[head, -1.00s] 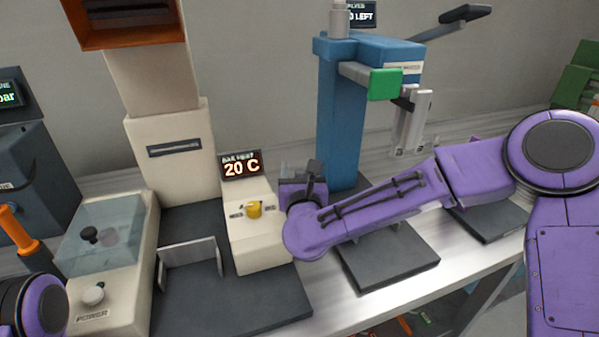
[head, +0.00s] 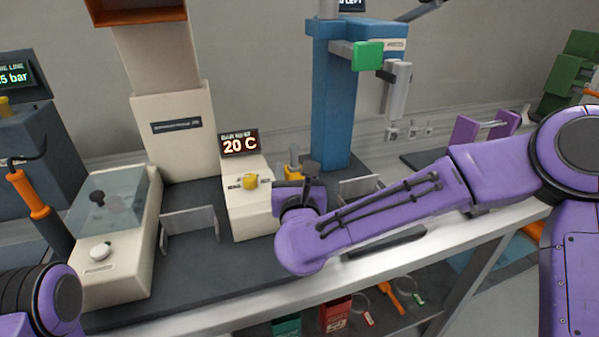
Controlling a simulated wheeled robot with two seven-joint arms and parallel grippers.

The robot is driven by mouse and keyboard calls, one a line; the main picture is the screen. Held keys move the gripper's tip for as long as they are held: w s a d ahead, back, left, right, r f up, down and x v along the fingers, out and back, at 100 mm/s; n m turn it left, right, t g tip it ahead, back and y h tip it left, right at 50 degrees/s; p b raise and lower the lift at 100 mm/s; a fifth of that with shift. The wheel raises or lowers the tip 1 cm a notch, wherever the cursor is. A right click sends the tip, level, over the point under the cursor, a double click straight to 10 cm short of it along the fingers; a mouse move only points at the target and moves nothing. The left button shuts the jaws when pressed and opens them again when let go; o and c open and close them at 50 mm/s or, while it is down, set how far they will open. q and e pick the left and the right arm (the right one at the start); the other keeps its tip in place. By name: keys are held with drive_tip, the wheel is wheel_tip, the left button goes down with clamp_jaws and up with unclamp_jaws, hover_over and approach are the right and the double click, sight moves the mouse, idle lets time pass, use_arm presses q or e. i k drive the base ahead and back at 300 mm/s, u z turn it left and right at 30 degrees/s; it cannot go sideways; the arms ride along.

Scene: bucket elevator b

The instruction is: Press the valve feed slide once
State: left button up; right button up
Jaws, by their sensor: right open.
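The blue post machine (head: 332,105) stands at the back centre. A green block (head: 368,55) sits on the end of a grey bar near its top and looks like the valve feed slide's push face. Beside it a grey vertical part (head: 397,92) hangs to the right. My right gripper (head: 302,178) is in front of and below the blue machine, left of its post and well apart from the green block. It is open, with its fingers partly hidden by my wrist. My left arm shows only at the lower left corner; its gripper is out of view.
A cream heater unit with a yellow knob (head: 250,182) and a "20 C" display (head: 240,143) stands left of my right gripper. A cream box with a clear cover (head: 112,198) is further left. The lower shelf (head: 370,300) holds small coloured items.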

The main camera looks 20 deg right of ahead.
sight(364, 55)
drive_tip(key=k, duration=1)
